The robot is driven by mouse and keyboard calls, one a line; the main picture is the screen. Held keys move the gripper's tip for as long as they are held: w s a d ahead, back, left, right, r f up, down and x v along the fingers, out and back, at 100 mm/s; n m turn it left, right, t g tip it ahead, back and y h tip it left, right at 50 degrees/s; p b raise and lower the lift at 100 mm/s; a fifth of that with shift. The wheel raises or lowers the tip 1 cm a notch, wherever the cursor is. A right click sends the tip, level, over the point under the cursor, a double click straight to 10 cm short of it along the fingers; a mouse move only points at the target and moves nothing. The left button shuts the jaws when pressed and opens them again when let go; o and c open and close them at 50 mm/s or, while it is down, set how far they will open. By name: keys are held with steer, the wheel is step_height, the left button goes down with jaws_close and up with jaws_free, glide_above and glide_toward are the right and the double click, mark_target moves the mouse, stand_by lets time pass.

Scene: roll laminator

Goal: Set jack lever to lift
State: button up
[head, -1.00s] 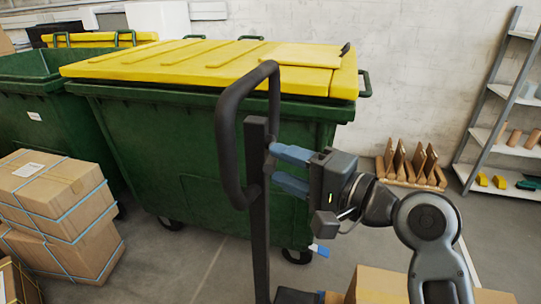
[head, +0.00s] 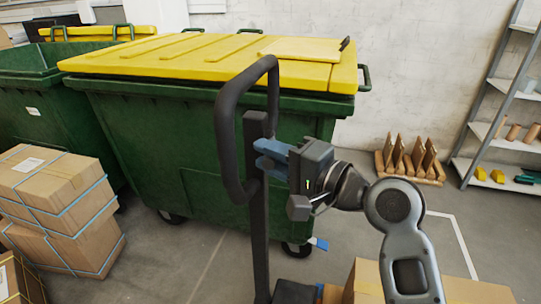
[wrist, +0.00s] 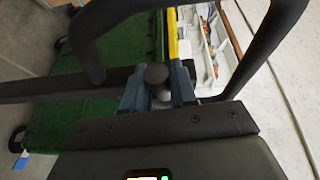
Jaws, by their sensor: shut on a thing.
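The jack's black handle loop (head: 228,135) stands upright on a dark post (head: 259,225) in the middle of the head view. My gripper (head: 266,157) is at the post, just inside the loop's right side, with its blue fingers pointing left. In the wrist view, a dark rounded lever end (wrist: 156,74) sits between the two blue fingers of my gripper (wrist: 158,88), which are shut on it. The loop (wrist: 85,45) also shows there. In the head view the lever is hidden behind the fingers and post.
A green bin with a yellow lid (head: 210,65) stands close behind the handle. Strapped cardboard boxes (head: 55,200) are stacked at the left. A carton (head: 368,283) lies below my arm. A shelf rack (head: 505,130) stands at the far right.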

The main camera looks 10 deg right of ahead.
jaws_close()
steer(key=shift+f, duration=0.1)
steer(key=f+n+b, duration=0.1)
steer(key=b, duration=0.2)
steer(key=shift+f+b, duration=0.2)
steer(key=shift+b, duration=0.1)
steer(key=n+b, duration=0.1)
steer(key=b, duration=0.1)
steer(key=n+y+b, duration=0.1)
steer(key=b, duration=0.1)
steer(key=f+n+t+b, duration=0.1)
steer(key=b, duration=0.1)
steer(key=shift+w+d+f+n+b, duration=0.1)
steer(key=shift+w+n+b, duration=0.2)
steer(key=shift+b, duration=0.05)
steer(key=o, duration=0.7)
jaws_free()
steer(key=shift+s+d, duration=0.1)
